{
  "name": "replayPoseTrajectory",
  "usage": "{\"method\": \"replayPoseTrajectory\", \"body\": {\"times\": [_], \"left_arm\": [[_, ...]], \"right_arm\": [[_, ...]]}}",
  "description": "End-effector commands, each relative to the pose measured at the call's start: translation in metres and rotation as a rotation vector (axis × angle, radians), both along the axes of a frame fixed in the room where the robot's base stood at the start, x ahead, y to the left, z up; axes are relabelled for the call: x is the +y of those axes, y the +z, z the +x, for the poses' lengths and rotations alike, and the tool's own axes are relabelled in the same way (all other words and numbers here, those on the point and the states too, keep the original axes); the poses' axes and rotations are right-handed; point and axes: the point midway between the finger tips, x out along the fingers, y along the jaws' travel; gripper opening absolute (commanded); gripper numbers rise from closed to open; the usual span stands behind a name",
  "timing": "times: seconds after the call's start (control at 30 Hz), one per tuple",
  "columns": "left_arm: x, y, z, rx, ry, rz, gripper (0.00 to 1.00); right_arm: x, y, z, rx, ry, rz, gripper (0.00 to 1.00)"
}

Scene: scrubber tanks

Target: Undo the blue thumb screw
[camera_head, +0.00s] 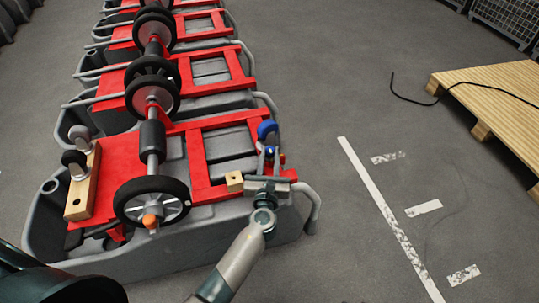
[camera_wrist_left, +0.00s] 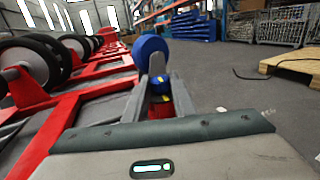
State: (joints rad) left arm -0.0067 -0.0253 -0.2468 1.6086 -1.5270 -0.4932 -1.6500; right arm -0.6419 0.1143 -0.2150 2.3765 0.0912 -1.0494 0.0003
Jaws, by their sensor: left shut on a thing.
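The blue thumb screw (camera_head: 267,128) stands at the right end of the nearest red frame (camera_head: 197,160). It also shows in the left wrist view (camera_wrist_left: 150,47) as a round blue knob just beyond the fingertips. The screw's lower part is hidden. My right gripper is not in view.
A small wooden block with a hole (camera_head: 235,181) sits left of my left gripper. Wheels on a shaft cross the nearest grey tank (camera_head: 270,232). A wooden pallet (camera_head: 500,90) lies right; floor between is clear.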

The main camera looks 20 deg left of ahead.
Motion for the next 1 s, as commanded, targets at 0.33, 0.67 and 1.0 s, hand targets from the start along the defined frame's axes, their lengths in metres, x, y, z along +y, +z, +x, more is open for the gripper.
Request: {"method": "replayPoseTrajectory", "body": {"times": [0.33, 0.67, 1.0], "left_arm": [[-0.0018, -0.0005, 0.0006, 0.001, 0.104, 0.0, 0.01], [-0.0017, -0.0005, 0.0004, 0.0, 0.102, 0.0, 0.43], [-0.0029, -0.0003, -0.0023, 0.0, 0.102, 0.0, 0.43]], "right_arm": [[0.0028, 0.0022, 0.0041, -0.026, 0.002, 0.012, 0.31], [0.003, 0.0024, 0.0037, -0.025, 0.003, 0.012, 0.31], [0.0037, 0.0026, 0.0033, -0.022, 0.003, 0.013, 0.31]]}}
